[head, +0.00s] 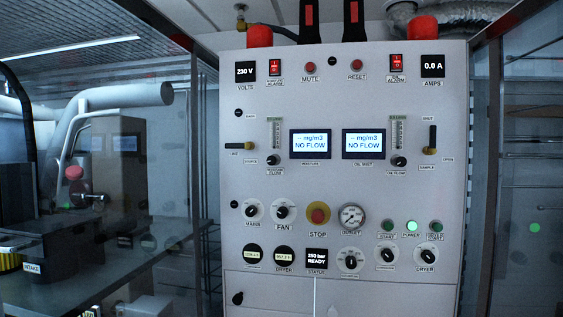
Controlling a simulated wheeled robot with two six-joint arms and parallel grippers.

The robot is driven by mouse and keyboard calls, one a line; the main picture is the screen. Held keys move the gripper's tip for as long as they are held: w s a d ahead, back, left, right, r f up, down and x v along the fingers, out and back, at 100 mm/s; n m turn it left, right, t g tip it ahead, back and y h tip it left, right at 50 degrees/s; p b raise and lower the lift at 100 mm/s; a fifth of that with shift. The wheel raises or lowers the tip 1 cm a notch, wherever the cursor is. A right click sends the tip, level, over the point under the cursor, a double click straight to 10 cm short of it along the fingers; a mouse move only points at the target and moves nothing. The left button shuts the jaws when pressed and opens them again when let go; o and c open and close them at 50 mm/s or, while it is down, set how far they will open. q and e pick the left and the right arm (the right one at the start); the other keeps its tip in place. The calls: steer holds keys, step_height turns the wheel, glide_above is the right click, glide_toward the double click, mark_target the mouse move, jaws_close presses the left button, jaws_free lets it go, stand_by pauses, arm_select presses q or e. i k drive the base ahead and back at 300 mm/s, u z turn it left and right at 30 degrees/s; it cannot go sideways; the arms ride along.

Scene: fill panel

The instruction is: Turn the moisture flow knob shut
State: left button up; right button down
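The moisture flow knob (274,160) is a small round black knob on the left half of the grey panel (335,190). It sits at the foot of a narrow upright flow tube (276,133), just above its small label. A light mark shows on it, but it is too small to tell how far it is turned. The moisture display (310,144) to its right reads "NO FLOW". Neither of my grippers can be made out in the head view, and nothing covers the knob.
A similar oil flow knob (398,161) sits at the right. Below are the mains knob (251,211), fan knob (283,212) and red stop button (318,215). The space before the panel looks clear.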

mark_target(271, 160)
steer(key=u, duration=1.25)
steer(key=k, duration=0.6)
steer(key=z, duration=1.15)
steer(key=i, duration=0.65)
steer(key=u, duration=0.2)
